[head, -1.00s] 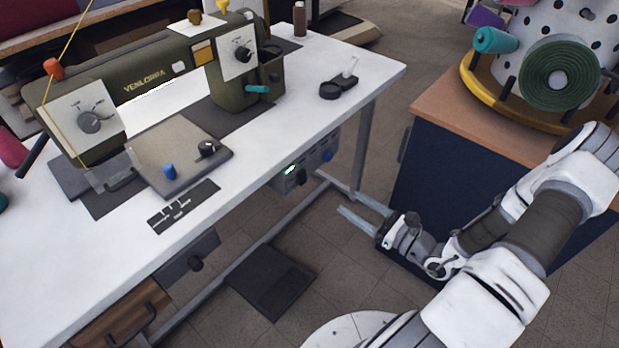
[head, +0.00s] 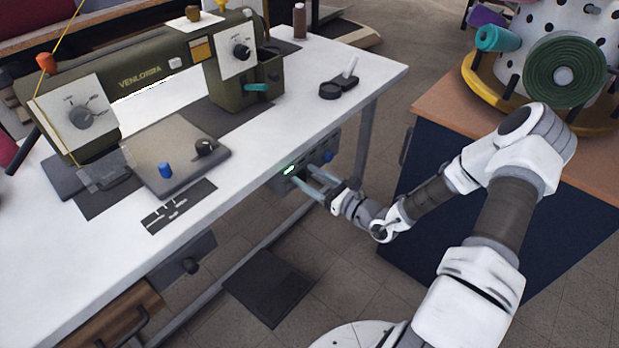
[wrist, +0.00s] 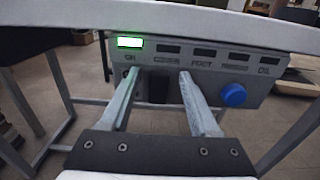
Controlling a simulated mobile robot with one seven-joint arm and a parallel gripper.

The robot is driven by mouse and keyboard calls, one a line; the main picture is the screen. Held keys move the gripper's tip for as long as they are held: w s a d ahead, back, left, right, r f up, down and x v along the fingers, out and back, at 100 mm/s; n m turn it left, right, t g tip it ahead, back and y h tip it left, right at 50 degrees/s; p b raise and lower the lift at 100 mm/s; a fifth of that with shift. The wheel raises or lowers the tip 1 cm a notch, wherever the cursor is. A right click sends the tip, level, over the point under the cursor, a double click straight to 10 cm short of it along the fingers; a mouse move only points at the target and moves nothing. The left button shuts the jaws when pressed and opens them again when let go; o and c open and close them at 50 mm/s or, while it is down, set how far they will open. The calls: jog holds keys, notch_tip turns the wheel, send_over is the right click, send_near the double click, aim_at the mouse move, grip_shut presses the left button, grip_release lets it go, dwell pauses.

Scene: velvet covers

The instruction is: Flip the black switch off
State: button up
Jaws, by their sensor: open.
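The control box (head: 328,149) hangs under the front edge of the white table; it also shows in the wrist view (wrist: 205,68). Its green lamp (wrist: 130,42) is lit above the label ON. The black switch (wrist: 158,88) shows between my two fingers in the wrist view, on the box's face; which way it is tipped I cannot tell. My gripper (head: 303,177) is open, with its fingers pointing at the box; it also shows in the wrist view (wrist: 158,90). Whether the fingertips touch the box I cannot tell.
A blue knob (wrist: 233,95) sits on the box to the right of my fingers. The white tabletop (head: 290,110) overhangs just above. A foot pedal (head: 268,288) lies on the floor.

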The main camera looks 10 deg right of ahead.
grip_shut()
jog(key=shift+f+t+y+b, duration=0.3)
jog(key=shift+f+t+b, duration=0.1)
jog(key=shift+b, duration=0.1)
jog(key=shift+s+d+t+y+b, duration=0.15)
jog(key=shift+s+t+y+b, duration=0.05)
jog(key=shift+t+y+b, duration=0.35)
grip_release()
jog(key=p+v, duration=0.3)
jog(key=v, duration=1.4)
jog(key=shift+s, duration=0.2)
